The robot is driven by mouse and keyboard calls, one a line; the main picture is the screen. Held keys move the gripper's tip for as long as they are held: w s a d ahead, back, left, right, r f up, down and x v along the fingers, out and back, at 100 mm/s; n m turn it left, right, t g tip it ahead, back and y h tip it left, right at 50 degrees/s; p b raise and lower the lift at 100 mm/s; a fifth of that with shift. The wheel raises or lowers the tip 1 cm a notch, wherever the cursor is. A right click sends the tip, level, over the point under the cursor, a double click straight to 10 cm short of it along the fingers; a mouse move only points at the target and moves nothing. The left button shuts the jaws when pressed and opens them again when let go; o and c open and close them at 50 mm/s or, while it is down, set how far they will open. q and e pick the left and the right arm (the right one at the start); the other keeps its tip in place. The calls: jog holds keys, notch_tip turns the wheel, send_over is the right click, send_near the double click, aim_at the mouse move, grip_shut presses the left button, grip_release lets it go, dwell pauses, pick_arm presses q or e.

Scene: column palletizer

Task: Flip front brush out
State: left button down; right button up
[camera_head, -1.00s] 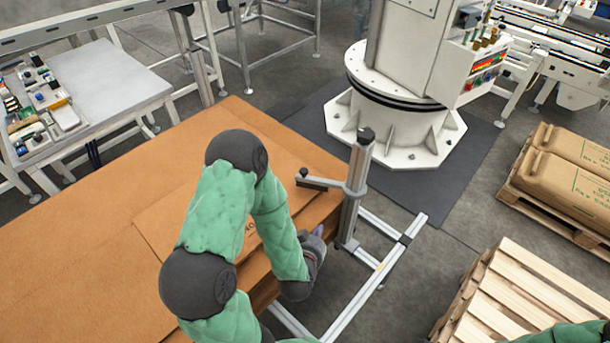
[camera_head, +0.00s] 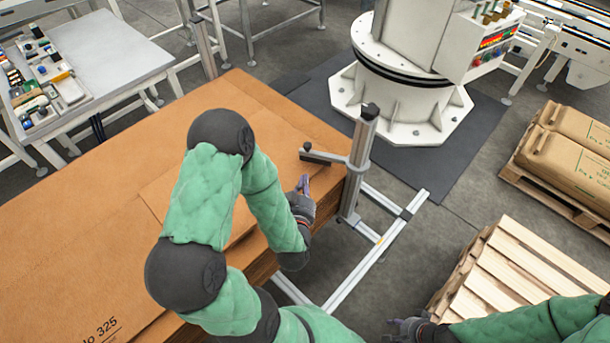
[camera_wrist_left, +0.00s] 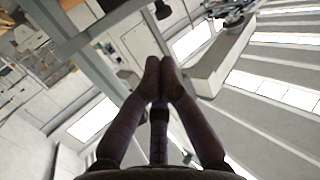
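The front brush (camera_head: 325,156) is a short arm with a dark pad, sticking out to the left from an upright metal post (camera_head: 360,160). My left gripper (camera_head: 303,184) is just below the brush and left of the post, pointing up, with a small visible gap to the brush. In the left wrist view its two fingertips (camera_wrist_left: 160,68) meet with nothing seen between them. My right gripper (camera_head: 400,323) is low at the bottom edge, away from the brush; its fingers are too small to read.
The post stands on a metal floor frame (camera_head: 385,238). A white robot base (camera_head: 400,100) stands behind it. A wooden pallet (camera_head: 505,275) and a pallet of brown sacks (camera_head: 570,160) are at the right. A grey table (camera_head: 110,60) with small parts is at the left.

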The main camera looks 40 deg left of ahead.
aim_at(310, 148)
pick_arm(q)
jog(key=b+x, duration=0.2)
jog(key=x, duration=1)
jog(key=shift+w+a, duration=0.1)
